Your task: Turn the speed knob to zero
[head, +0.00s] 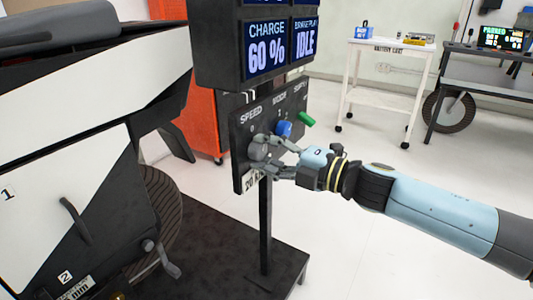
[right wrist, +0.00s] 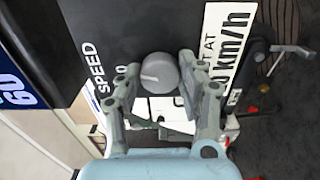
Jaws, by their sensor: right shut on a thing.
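The grey speed knob (head: 257,149) sits on the left of the black control panel (head: 241,179), under the word SPEED. In the right wrist view the knob (right wrist: 160,72) is a round grey cap with a light pointer line, and a 0 mark stands beside it. My right gripper (head: 262,157) is shut on the knob, one finger on each side of it. It also shows in the right wrist view (right wrist: 158,88). Its fingers partly cover the knob in the head view. My left gripper is not in view.
A blue mode knob (head: 283,128) and a green switch (head: 307,119) are close by on the same panel. Screens (head: 265,50) above read CHARGE 60 % and IDLE. A white chassis body (head: 80,190) stands on the left. A white cart (head: 385,62) stands behind.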

